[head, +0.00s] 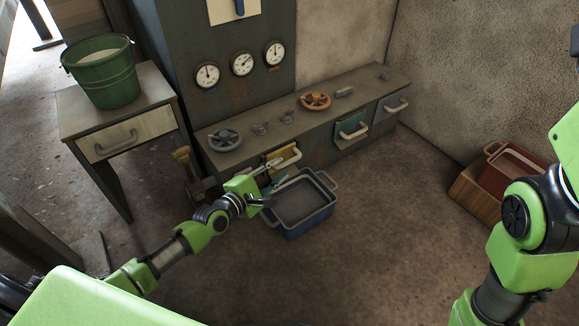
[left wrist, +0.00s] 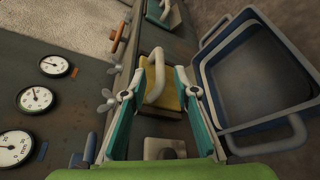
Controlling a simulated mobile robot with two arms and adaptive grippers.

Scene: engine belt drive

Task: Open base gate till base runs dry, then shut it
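A yellow gate (head: 274,156) with a pale bar handle (head: 291,158) sits at the left of the row of fronts in the low cabinet. No label shows which gate is the base one. My left gripper (head: 276,174) is in front of the yellow gate. In the left wrist view its two fingers (left wrist: 161,70) are apart, with the pale handle (left wrist: 155,88) between them; I see no firm grip. A blue tub (head: 303,207) stands on the floor just right of the gripper, its inside grey. No flow is visible. My right gripper is out of view; only its arm shows.
The cabinet top (head: 240,140) carries a grey handwheel (head: 225,139), an orange one (head: 316,100) and small taps. A teal gate (head: 350,133) and a grey one (head: 390,108) lie further right. A green bucket (head: 104,75) stands left.

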